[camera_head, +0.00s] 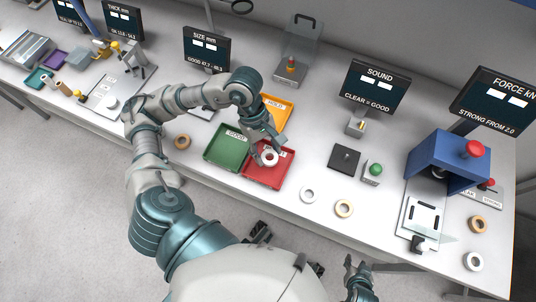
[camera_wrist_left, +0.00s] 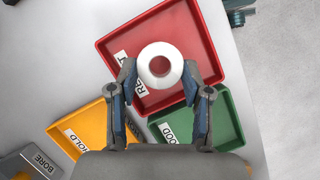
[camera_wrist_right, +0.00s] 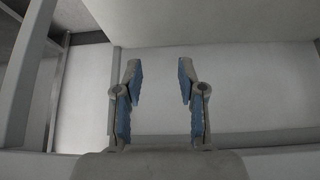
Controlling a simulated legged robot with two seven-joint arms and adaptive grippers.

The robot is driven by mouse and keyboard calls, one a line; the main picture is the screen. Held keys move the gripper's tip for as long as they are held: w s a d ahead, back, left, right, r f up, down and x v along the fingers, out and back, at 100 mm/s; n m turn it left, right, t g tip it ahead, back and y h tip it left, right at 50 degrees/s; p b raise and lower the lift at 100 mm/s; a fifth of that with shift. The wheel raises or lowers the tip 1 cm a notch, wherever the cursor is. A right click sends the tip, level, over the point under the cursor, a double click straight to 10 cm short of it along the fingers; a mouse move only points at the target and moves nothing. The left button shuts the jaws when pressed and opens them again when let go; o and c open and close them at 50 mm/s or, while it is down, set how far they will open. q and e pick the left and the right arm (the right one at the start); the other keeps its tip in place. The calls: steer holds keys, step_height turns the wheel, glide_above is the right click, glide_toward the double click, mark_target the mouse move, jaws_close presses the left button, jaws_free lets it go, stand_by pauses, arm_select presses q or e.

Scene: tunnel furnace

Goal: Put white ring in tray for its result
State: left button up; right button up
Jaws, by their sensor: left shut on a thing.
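My left gripper (camera_head: 266,150) is shut on a white ring (camera_head: 270,157) and holds it over the red tray (camera_head: 262,180). In the left wrist view the white ring (camera_wrist_left: 160,65) sits between the two fingertips (camera_wrist_left: 158,82), over the red tray (camera_wrist_left: 205,35), whose label is partly hidden by the ring and finger. The green tray (camera_head: 212,158), labelled GOOD, lies left of the red one. The yellow tray (camera_head: 288,107), labelled HOLD, lies behind them. My right gripper (camera_wrist_right: 160,75) is open and empty; only part of it shows low in the head view (camera_head: 358,272).
A tan ring (camera_head: 182,134) lies left of the green tray. A blue press (camera_head: 448,160) and SIZE, SOUND and FORCE displays stand along the table.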

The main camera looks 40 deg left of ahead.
mark_target(265, 156)
arm_select(q)
steer(key=f, duration=0.3)
steer(key=shift+s+a+f, duration=0.1)
steer(key=shift+a+f, duration=0.15)
steer(key=shift+d+r, duration=0.1)
steer(key=shift+d, duration=0.05)
arm_select(e)
steer(key=shift+w+a+r+t, duration=0.2)
steer(key=shift+w+a+t, duration=0.15)
steer(key=shift+w, duration=0.25)
steer(key=shift+w+a+r+t, duration=0.2)
steer(key=shift+w+t, duration=0.15)
steer(key=shift+w, duration=0.2)
arm_select(q)
steer(key=shift+b, duration=0.3)
arm_select(e)
steer(key=shift+f, duration=0.1)
arm_select(q)
steer(key=shift+d, duration=0.15)
steer(key=o, duration=1.2)
arm_select(e)
steer(key=shift+w, duration=0.25)
arm_select(q)
steer(key=shift+a, duration=0.2)
arm_select(e)
steer(key=shift+a, duration=0.1)
